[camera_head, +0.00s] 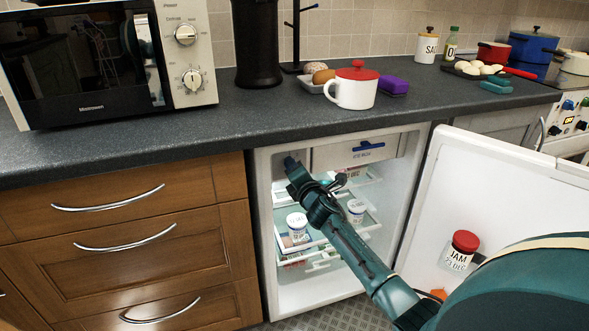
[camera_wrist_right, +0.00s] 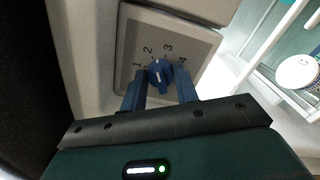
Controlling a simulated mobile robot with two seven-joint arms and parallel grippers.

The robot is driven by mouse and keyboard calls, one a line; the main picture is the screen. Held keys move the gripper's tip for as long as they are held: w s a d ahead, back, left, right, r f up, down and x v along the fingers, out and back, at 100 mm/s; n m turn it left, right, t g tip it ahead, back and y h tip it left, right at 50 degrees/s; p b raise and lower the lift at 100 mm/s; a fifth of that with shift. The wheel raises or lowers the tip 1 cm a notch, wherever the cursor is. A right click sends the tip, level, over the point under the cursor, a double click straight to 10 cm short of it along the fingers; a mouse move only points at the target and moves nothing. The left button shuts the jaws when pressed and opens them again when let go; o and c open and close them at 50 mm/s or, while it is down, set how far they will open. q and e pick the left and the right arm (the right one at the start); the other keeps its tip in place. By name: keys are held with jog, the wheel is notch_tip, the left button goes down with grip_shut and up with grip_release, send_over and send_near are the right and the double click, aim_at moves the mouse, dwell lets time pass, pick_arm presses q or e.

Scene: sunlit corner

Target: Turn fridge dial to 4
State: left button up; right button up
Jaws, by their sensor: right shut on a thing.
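The fridge (camera_head: 272,215) stands open under the counter. In the right wrist view its blue dial (camera_wrist_right: 160,72) sits on a grey panel (camera_wrist_right: 205,50) marked 1, 2, 3 and 4 around the upper side. The dial's small white mark points up, roughly between 2 and 3; its exact reading is hard to tell. My right gripper (camera_wrist_right: 160,88) is shut on the dial, one finger on each side. In the head view my right arm reaches into the fridge, with the gripper (camera_head: 291,164) at the upper left inner wall; the dial is hidden there. My left gripper is not in view.
The fridge door (camera_head: 495,190) is swung open to the right, with a jam jar (camera_head: 461,250) in it. White tubs (camera_head: 297,222) stand on the fridge shelves below my arm. Wooden drawers (camera_head: 130,245) border the fridge on the left; the counter (camera_head: 230,120) is above.

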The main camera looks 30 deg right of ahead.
pick_arm(q)
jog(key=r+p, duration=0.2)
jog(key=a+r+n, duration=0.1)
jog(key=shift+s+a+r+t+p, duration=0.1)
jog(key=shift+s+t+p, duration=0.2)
jog(key=shift+p, duration=0.1)
pick_arm(e)
jog(key=m, duration=1.4)
jog(key=shift+f+m, duration=0.2)
jog(key=shift+m, duration=0.1)
jog(key=o, duration=1)
jog(key=shift+c, duration=0.2)
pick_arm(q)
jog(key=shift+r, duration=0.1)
